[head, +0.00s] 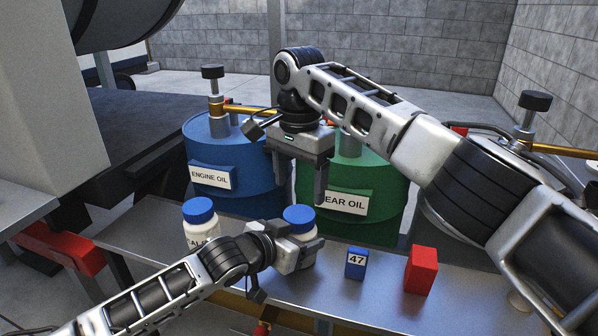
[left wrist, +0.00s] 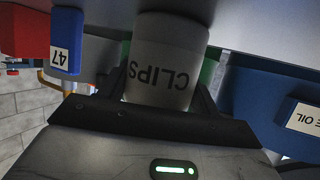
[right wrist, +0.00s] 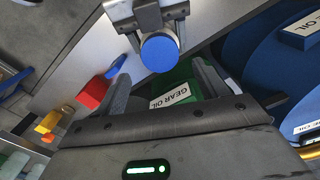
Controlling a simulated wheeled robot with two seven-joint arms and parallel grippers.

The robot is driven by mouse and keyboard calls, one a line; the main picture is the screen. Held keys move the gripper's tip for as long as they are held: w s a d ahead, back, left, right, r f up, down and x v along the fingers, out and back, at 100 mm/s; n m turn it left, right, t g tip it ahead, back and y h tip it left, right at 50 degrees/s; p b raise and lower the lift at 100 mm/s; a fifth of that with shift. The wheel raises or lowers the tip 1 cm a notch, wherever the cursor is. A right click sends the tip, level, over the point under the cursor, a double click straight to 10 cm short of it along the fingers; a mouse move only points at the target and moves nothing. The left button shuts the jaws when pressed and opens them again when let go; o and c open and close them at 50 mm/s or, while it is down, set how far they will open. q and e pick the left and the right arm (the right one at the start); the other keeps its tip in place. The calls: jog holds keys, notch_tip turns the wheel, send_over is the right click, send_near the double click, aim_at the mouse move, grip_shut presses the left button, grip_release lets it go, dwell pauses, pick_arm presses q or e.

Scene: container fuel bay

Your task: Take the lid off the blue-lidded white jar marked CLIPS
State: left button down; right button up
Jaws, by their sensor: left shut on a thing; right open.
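The white jar marked CLIPS (left wrist: 168,62) stands on the metal bench, and its label shows upside down in the left wrist view. Its blue lid (head: 299,215) is on top and also shows in the right wrist view (right wrist: 160,52). My left gripper (head: 300,252) is shut around the jar's white body, below the lid. My right gripper (head: 305,185) is open and empty, fingers pointing down, above and slightly behind the jar. In the right wrist view the lid lies beyond the open fingers (right wrist: 165,85), apart from them.
Another blue-lidded white jar (head: 200,222) stands to the left, its label partly hidden. A blue block marked 47 (head: 356,264) and a red block (head: 421,270) stand to the right on the bench (head: 330,290). Blue (head: 240,160) and green (head: 385,190) oil drums stand behind.

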aim_at(299, 214)
jog(key=shift+f, duration=3.1)
jog(key=c, duration=1)
jog(key=n, duration=1)
jog(key=o, duration=1.1)
jog(key=shift+c, duration=0.2)
